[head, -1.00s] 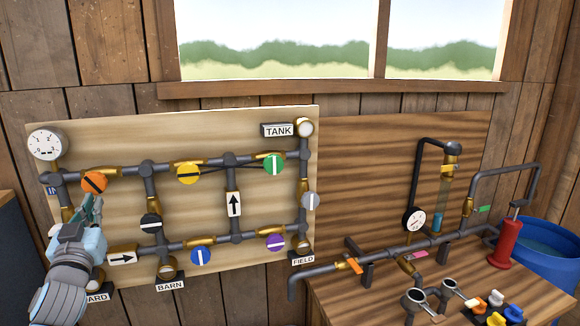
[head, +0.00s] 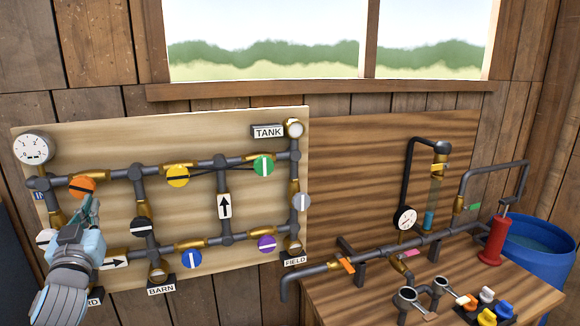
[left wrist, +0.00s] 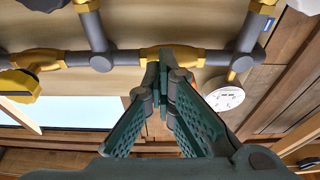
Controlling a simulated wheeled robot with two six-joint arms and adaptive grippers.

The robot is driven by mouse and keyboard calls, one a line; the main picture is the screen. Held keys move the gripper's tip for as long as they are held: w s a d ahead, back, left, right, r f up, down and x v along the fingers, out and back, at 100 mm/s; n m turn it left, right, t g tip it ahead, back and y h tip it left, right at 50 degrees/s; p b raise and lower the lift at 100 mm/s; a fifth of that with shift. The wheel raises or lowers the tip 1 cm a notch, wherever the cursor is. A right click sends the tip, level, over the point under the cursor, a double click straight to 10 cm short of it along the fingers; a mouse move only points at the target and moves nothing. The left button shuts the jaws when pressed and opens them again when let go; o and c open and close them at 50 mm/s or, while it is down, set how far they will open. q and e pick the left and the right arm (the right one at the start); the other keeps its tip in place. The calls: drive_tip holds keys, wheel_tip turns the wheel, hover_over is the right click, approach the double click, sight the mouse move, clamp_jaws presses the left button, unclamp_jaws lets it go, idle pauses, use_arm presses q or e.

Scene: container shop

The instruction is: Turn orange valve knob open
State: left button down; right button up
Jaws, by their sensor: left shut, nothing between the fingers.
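The orange valve knob (head: 82,187) is a round disc with a dark bar, on the upper pipe at the left of the pale board. Its bar lies close to level, nearly in line with the pipe. My left gripper (head: 94,205) is shut and empty, with its fingertips at the lower right edge of the knob; I cannot tell whether they touch it. In the left wrist view, the shut fingertips (left wrist: 163,78) are just in front of the brass valve body (left wrist: 170,55). The knob is not clearly seen there. My right gripper is not in view.
Yellow (head: 177,176), green (head: 264,166), blue (head: 191,258) and purple (head: 267,244) knobs sit on the same pipework. A round gauge (head: 34,147) is at upper left. A bench (head: 400,285) with pipes and a red pump (head: 496,240) stands at right.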

use_arm(q)
drive_tip(key=v, duration=0.6)
drive_tip(key=shift+d+r, duration=0.1)
drive_tip(key=shift+r, duration=0.25)
